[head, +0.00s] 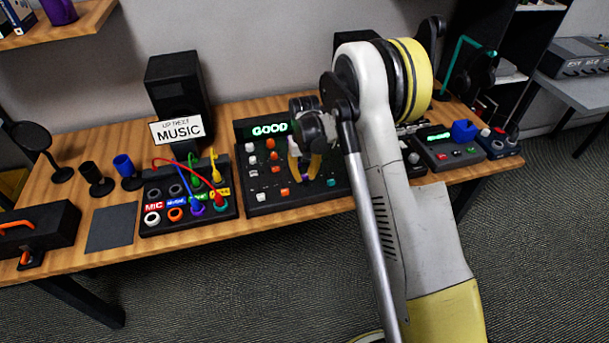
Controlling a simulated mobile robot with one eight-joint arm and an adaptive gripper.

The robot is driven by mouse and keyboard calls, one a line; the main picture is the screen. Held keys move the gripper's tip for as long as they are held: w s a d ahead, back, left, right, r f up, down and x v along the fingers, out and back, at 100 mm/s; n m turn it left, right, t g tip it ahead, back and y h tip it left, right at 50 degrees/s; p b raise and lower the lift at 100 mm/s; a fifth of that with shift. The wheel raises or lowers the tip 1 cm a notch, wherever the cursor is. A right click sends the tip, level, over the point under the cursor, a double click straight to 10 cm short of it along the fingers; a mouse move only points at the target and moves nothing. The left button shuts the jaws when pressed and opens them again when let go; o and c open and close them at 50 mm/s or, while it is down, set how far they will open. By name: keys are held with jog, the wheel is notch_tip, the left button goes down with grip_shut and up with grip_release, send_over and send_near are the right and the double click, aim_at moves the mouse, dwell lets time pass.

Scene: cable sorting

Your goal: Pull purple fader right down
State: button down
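The black mixer panel (262,203) stands on the wooden table, with a lit green display reading "GOOD" (270,130). Its face carries white, red and orange knobs and buttons, and a teal button (331,182) near the right. My gripper (303,180) points down over the middle of the panel, with its yellowish fingers close to the surface. The fingers are bowed apart higher up, but their tips are too small to tell whether they are open or shut on something.
Left of the mixer is a patch box (155,228) with coloured cables and plugs. Behind it are a black speaker (178,85) and a "MUSIC" sign (177,129). A smaller device (445,151) sits right of my arm. A dark flat pad (110,228) lies at left.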

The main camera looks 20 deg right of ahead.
aim_at(308, 189)
jog(key=shift+s, duration=2.25)
jog(key=c, duration=1.3)
grip_release()
jog(key=shift+w, duration=0.1)
jog(key=shift+o, duration=0.2)
notch_tip(308, 189, up, 12)
